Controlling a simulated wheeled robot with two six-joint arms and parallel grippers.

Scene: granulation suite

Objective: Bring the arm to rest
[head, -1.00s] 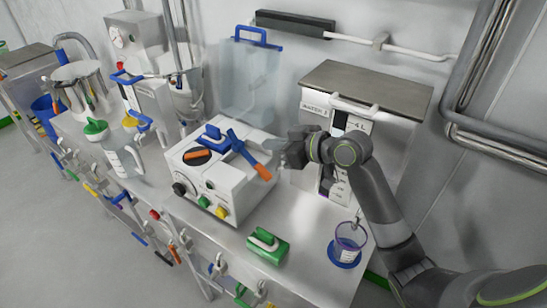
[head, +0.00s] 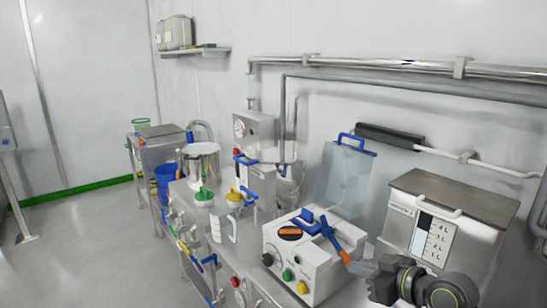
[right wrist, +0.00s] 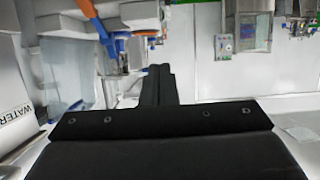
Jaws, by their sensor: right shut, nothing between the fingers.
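My right gripper (head: 362,269) is at the bottom right of the head view, its fingers pointing left. It is shut and empty; its closed fingers (right wrist: 158,80) also show in the right wrist view. It is close to the orange end of the blue lever (head: 330,236) on the white control box (head: 315,273); whether they touch I cannot tell. Part of my right arm shows behind the gripper, cut off by the lower edge. My left gripper is not in view.
A steel water tank (head: 452,220) with a level scale stands right of the box. A clear blue-handled panel (head: 346,180) stands behind it. A jug (head: 222,228), a steel pot (head: 201,160) and a blue bucket (head: 165,184) are farther left. The floor (head: 95,245) at left is clear.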

